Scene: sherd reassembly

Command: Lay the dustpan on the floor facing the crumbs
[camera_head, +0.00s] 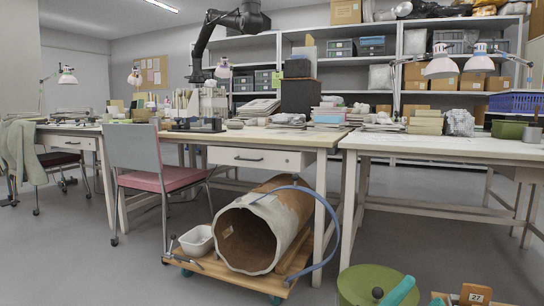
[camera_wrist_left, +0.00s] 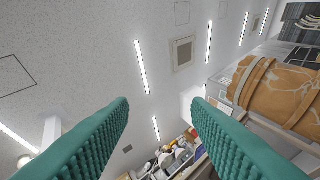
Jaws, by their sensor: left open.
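I cannot make out a dustpan or crumbs in either view. The bare grey floor (camera_head: 75,265) shows in the head view, left of and behind the wooden dolly.
A green lid (camera_head: 362,283) and a box marked 27 (camera_head: 475,294) are near the bottom edge. A pink chair (camera_head: 165,178) stands before the desks.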

